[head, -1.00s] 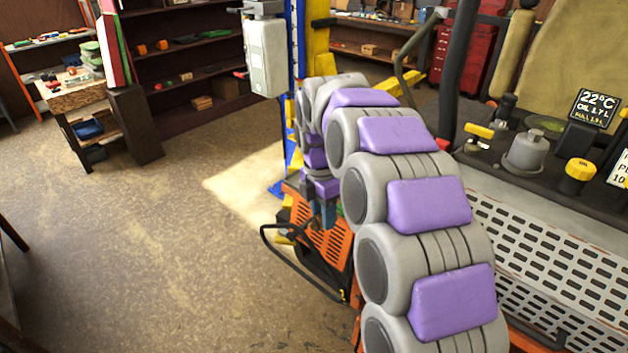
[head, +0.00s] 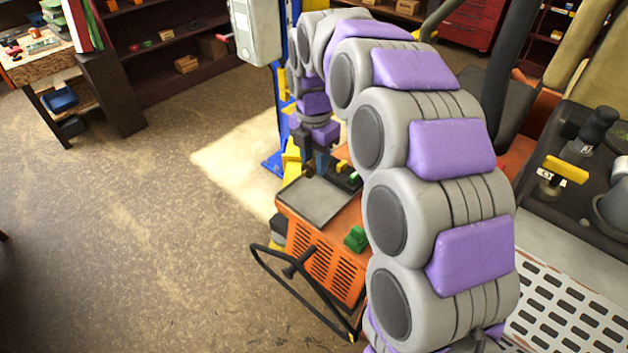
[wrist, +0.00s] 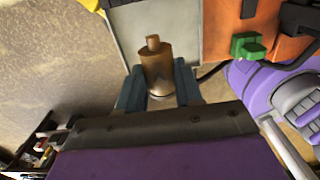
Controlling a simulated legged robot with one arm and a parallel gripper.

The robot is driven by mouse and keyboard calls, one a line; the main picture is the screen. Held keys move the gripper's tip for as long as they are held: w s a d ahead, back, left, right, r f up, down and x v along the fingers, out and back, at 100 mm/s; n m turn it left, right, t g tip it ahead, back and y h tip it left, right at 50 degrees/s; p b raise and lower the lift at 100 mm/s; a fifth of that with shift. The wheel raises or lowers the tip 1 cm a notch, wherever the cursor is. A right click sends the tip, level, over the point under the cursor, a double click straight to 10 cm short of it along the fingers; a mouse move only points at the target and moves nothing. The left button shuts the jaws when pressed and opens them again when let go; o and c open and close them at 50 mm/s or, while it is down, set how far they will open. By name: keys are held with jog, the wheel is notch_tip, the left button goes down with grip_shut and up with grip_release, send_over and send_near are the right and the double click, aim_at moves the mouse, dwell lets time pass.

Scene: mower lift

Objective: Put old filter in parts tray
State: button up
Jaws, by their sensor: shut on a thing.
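The old filter (wrist: 158,65), a brown cylinder with a narrow neck, is held between the two blue-grey fingers of my gripper (wrist: 160,84) in the wrist view. My gripper (head: 314,165) shows small in the head view, at the end of the purple and grey arm. A flat grey tray (head: 308,201), which looks like the parts tray, rests on the orange machine. It also shows behind the filter in the wrist view (wrist: 186,28). The filter is over or near the tray's far part; I cannot tell its height above it.
The orange mower part (head: 325,258) has a black bar frame (head: 290,271) in front. A green clip-like part (head: 355,238) sits on it beside the tray. A blue and yellow lift post stands behind. The floor to the left is clear.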

jog(key=b, duration=0.1)
send_over(314, 198)
notch_tip(314, 198, down, 5)
jog(key=shift+w+a+f, duration=0.1)
jog(key=f, duration=0.2)
jog(key=f+b, duration=0.1)
jog(key=shift+d+f, duration=0.25)
jog(key=shift+a+f, duration=0.1)
jog(key=shift+f, duration=0.25)
jog(key=o, duration=1.1)
notch_tip(314, 198, up, 12)
jog(key=p, duration=0.3)
jog(key=shift+w+a, duration=0.1)
